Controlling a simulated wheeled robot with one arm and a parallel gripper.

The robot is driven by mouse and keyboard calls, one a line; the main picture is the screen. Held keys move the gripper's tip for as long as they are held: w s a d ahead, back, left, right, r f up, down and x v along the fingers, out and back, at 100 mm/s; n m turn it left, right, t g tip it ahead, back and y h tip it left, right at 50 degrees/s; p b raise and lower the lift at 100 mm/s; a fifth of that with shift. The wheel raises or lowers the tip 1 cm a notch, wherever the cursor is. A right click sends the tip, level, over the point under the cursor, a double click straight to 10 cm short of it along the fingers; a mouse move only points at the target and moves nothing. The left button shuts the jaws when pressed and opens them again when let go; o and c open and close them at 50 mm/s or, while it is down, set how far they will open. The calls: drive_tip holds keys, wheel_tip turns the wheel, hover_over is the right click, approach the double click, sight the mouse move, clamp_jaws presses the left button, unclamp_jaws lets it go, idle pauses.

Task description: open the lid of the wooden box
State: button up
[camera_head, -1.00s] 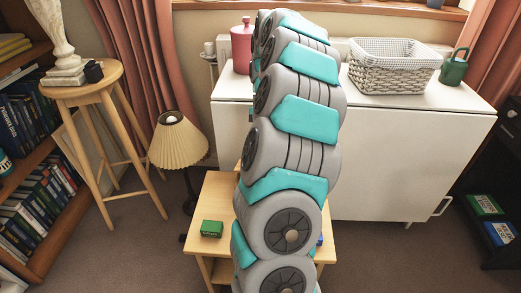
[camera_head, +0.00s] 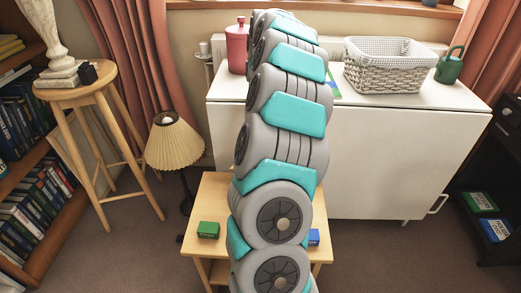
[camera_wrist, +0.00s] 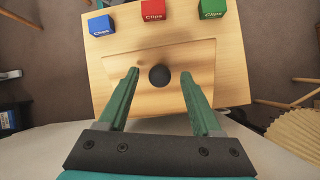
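The wooden box (camera_wrist: 195,60) shows in the wrist view as a pale wooden panel with a round black knob (camera_wrist: 159,76) in its middle. It lies on a small wooden table (camera_wrist: 232,72) of nearly the same colour. I see no gap along the panel's edges, but its near part is partly hidden by my gripper. My gripper (camera_wrist: 159,73) is open, with its two green fingers on either side of the knob in the picture. I cannot tell how far above the panel the fingertips are. In the head view my arm hides the box.
Blue (camera_wrist: 102,26), red (camera_wrist: 153,22) and green (camera_wrist: 212,9) clip boxes sit along the table's edge beyond the box. A white cabinet (camera_head: 375,160) stands behind the table, with a basket (camera_head: 390,75) on it. A lamp (camera_head: 175,145) stands at the left.

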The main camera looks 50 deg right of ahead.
wheel_tip(320, 180, up, 4)
drive_tip(key=shift+f+p, duration=0.2)
drive_tip(key=shift+p, duration=0.7)
drive_tip(key=s+a+r+b, duration=0.1)
drive_tip(key=s+a+b, duration=0.1)
drive_tip(key=s+a, duration=0.8)
drive_tip(key=s, duration=0.2)
drive_tip(key=shift+s+r+b, duration=0.2)
drive_tip(key=shift+s+b, duration=0.1)
drive_tip(key=shift+b, duration=0.05)
drive_tip(key=shift+c, duration=0.3)
